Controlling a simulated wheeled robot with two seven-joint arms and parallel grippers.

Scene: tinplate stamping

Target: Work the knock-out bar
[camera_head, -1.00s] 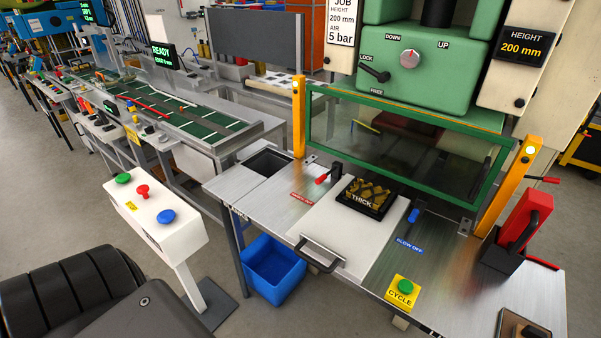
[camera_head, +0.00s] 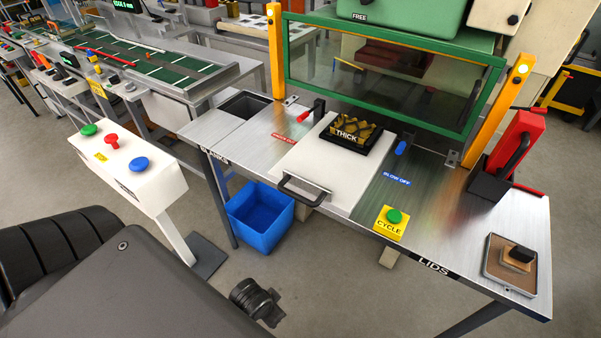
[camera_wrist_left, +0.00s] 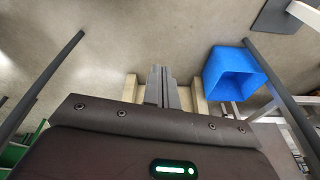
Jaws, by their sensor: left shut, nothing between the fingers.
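A small lever with a red grip (camera_head: 304,116) and a black upright (camera_head: 319,108) stands on the steel press table, left of the black die block (camera_head: 347,133) marked THICK. A red label (camera_head: 284,138) lies in front of it, its text too small to read surely. Nothing touches the lever. My left gripper (camera_wrist_left: 161,70) shows in the left wrist view, its two fingers together and empty, above the floor and left of the blue bin (camera_wrist_left: 232,72). In the head view its fingertips do not show. My right gripper is in neither view.
A green-framed clear guard (camera_head: 390,75) stands behind the die between yellow posts. The white slide plate (camera_head: 318,181) has a black handle. A blue blow-off lever (camera_head: 402,147), a green CYCLE button (camera_head: 394,216) and a red-handled unit (camera_head: 513,150) stand to the right.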

